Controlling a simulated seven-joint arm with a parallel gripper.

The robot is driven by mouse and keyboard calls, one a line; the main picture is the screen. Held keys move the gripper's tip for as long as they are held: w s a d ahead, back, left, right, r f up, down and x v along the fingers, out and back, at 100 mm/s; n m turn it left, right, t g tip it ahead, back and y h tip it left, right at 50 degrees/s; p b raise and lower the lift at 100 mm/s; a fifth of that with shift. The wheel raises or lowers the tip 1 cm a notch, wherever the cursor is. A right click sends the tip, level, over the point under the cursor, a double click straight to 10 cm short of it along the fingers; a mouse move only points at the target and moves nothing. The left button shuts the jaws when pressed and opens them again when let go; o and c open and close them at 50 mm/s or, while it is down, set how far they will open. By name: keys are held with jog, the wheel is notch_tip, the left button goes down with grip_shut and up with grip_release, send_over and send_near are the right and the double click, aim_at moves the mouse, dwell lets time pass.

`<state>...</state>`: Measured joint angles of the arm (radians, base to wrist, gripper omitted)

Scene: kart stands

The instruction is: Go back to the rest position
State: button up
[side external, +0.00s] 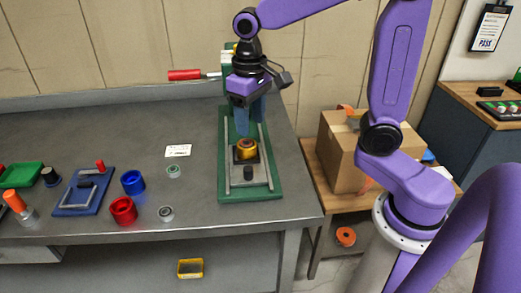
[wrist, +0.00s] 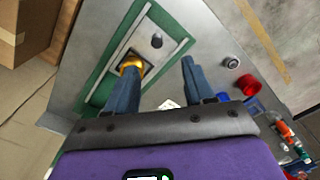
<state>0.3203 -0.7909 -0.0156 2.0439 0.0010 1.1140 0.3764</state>
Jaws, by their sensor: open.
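My gripper (side external: 251,116) is over the green fixture (side external: 263,187) at the right part of the grey bench. Its two blue-grey fingers are apart in the wrist view (wrist: 162,85), with nothing between them. A gold and dark ring-shaped part (side external: 246,149) sits in the square seat of the fixture, below and close to the fingers. It also shows in the wrist view (wrist: 132,62), beside the left finger, which partly covers it. I cannot tell whether the finger touches it.
A red-handled lever (side external: 185,75) sticks out left from the fixture. Blue (side external: 133,182) and red (side external: 123,210) cups, small rings and a blue clamp plate (side external: 82,195) stand left on the bench. A cardboard box (side external: 345,150) is at right. The bench's back left is clear.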

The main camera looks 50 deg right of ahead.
jog(key=s+d+f+n, duration=0.1)
jog(key=s+n, duration=0.4)
jog(key=s, duration=0.5)
jog(key=s+d+f+n, duration=0.2)
jog(key=s+n, duration=0.4)
jog(key=s, duration=0.5)
jog(key=shift+f+n, duration=0.3)
jog(key=shift+f, duration=0.6)
